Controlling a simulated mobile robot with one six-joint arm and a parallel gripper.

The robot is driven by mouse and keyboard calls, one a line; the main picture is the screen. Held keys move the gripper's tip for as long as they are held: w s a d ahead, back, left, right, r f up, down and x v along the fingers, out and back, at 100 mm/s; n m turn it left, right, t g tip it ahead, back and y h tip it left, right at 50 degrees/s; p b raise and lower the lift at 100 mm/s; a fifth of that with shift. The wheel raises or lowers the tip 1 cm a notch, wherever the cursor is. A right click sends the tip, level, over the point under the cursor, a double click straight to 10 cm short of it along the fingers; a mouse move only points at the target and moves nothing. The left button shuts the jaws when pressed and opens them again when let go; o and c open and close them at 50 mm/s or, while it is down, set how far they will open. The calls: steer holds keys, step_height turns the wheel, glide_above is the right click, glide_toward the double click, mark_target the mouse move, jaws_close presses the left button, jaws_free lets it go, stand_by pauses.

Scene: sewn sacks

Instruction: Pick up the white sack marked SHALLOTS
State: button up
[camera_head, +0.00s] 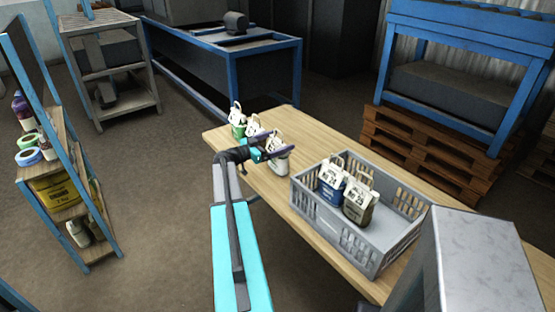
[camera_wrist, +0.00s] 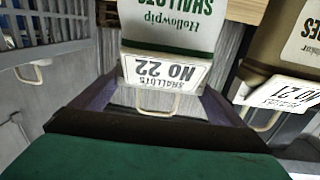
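The white sack marked SHALLOTS (camera_wrist: 170,32) has a dark green band, a white top tag reading NO 22 and a pale handle loop (camera_wrist: 158,104). It appears upside down in the wrist view. In the head view this sack (camera_head: 279,163) stands on the table just beyond my gripper, partly hidden by it. My gripper (camera_head: 267,147) is open; in the wrist view its dark fingers (camera_wrist: 158,97) lie apart on either side of the tag and handle. I cannot tell whether they touch the sack.
A brown sack tagged NO 21 (camera_wrist: 280,55) stands close beside it. A green-and-white sack (camera_head: 238,122) is at the table's far end. A grey crate (camera_head: 385,240) holding blue (camera_head: 331,190) and brown (camera_head: 358,212) sacks stands on the wooden table (camera_head: 222,139). A shelf (camera_head: 88,205) is at left.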

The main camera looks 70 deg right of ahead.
steer(key=c, duration=1.1)
steer(key=shift+r, duration=0.2)
steer(key=shift+r+b, duration=1.5)
steer(key=shift+r, duration=3.4)
